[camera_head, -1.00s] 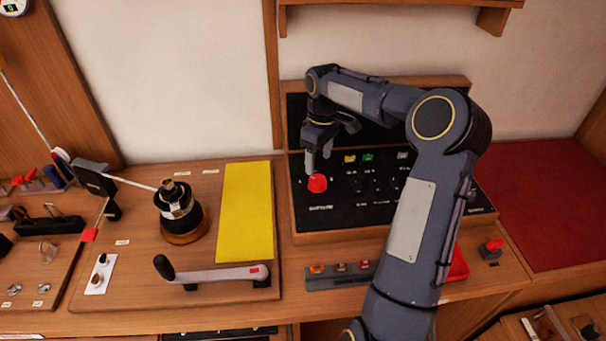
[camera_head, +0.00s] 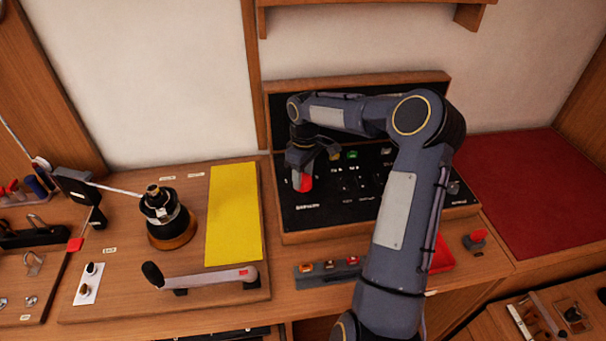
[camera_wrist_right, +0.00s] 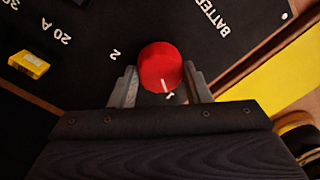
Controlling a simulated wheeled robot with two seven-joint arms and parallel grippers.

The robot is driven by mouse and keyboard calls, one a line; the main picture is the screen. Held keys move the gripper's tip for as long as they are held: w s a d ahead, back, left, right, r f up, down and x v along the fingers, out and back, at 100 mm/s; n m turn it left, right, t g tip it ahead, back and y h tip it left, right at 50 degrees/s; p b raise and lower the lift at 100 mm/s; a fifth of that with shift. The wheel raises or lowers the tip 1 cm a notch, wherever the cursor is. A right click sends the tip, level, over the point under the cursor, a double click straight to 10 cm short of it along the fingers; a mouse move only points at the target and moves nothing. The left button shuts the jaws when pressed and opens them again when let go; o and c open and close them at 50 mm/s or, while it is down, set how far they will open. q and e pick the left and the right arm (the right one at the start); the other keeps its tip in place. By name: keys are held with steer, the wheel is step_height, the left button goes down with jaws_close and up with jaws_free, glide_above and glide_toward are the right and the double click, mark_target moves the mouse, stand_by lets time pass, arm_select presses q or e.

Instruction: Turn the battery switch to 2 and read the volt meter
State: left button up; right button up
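The battery switch is a red round knob (camera_wrist_right: 160,67) on a black panel (camera_head: 330,213); it also shows in the head view (camera_head: 305,182). In the right wrist view its white pointer mark faces the "1" label, and the "2" label (camera_wrist_right: 115,54) is to the left. My right gripper (camera_wrist_right: 160,82) has one finger on each side of the knob, with what look like thin gaps; I see no clear grip. In the head view my right gripper (camera_head: 301,170) is down at the knob. My left gripper is not in view. I cannot make out a volt meter reading.
Yellow (camera_head: 352,154) and green blocks sit on the panel behind the knob. Left of the panel are a yellow sheet (camera_head: 233,215), a winch (camera_head: 168,218) and a crank handle (camera_head: 205,278). A small red switch (camera_head: 475,239) is at right. My right arm covers part of the panel.

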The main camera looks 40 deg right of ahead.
steer(key=shift+c, duration=1.1)
